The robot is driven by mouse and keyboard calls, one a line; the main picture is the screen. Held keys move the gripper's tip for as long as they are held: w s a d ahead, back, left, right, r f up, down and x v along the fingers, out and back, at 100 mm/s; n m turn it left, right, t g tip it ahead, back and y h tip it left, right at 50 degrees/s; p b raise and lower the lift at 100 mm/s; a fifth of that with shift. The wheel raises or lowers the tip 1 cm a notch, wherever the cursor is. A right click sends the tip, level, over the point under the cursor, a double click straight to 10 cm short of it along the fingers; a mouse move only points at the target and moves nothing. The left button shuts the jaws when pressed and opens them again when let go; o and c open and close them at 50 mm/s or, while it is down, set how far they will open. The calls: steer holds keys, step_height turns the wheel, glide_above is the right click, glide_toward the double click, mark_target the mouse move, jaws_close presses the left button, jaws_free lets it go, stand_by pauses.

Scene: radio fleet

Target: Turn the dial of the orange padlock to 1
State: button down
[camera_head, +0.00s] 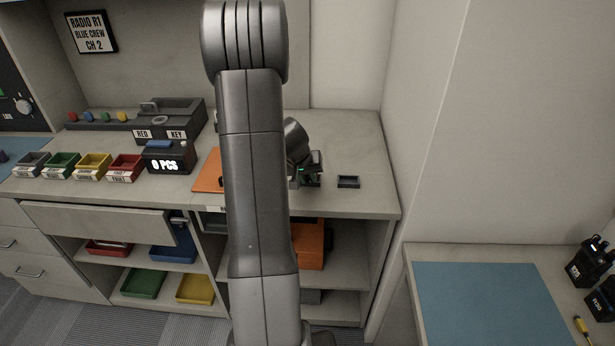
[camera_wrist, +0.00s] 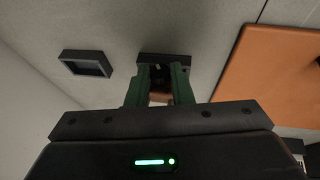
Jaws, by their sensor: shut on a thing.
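My gripper (camera_wrist: 160,92) is at the counter's right part, with its two green fingers closed around a small dark and brownish thing (camera_wrist: 160,97). This thing is mostly hidden between the fingers, and I cannot tell whether it is the orange padlock. A dark block or holder (camera_wrist: 163,57) sits at the fingertips on the counter. In the head view, my gripper (camera_head: 306,178) is partly behind my arm. I cannot make out a padlock or its numbered dial clearly in either view. A flat orange panel (camera_wrist: 275,85) lies to the right in the wrist view.
A small dark tray (camera_head: 348,182) sits empty right of my gripper. A display box (camera_head: 168,157) reads "0 PCS", with several coloured bins beside it. An orange case (camera_head: 310,246) stands on the shelf below. A blue mat (camera_head: 490,300) covers the right table.

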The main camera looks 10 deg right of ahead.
stand_by(0.8)
steer(key=c, duration=1.3)
jaws_free()
steer(key=shift+r, duration=0.15)
steer(key=b+v, duration=0.1)
steer(key=v, duration=1.2)
steer(key=shift+s+a+r, duration=0.1)
steer(key=shift+r, duration=0.2)
